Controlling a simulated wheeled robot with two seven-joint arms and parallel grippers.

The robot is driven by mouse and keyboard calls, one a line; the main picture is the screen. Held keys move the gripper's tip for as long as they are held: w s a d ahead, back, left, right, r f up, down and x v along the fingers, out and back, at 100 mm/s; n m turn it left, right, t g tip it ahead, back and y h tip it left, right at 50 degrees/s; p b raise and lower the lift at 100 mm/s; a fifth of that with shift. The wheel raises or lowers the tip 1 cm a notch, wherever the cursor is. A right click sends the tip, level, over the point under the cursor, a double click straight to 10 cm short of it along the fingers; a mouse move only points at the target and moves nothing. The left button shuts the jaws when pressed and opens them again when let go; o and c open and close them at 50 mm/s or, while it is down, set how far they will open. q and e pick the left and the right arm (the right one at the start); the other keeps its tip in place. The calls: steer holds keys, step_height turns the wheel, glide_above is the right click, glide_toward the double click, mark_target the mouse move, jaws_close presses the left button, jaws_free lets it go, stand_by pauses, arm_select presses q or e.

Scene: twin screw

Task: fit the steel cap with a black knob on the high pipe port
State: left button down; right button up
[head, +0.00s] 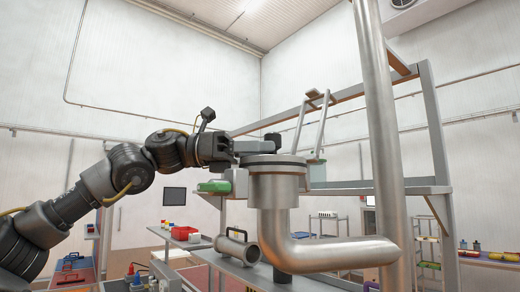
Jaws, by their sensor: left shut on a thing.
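The steel cap (275,158) is a flat grey disc at the top of the high pipe port (275,185), the wide upright end of a thick bent steel pipe. A dark rim line shows where cap and port meet; I cannot tell whether the cap is seated or slightly above. Its black knob (272,137) shows partly behind the fingers. My left gripper (262,146) comes in level from the left and is shut on the knob of the cap. My right gripper is out of view.
A tall vertical pipe (377,120) rises just right of the port. A grey metal frame (437,130) stands behind it. A green-topped item (214,186) is below my left gripper.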

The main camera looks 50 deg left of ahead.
arm_select(q)
steer(key=c, duration=1)
jaws_free()
steer(key=shift+s+a+f, duration=0.1)
steer(key=shift+s+a, duration=0.1)
steer(key=shift+a, duration=0.05)
steer(key=shift+b+v, duration=2.1)
steer(key=shift+v, duration=3.05)
steer(key=shift+d, duration=0.1)
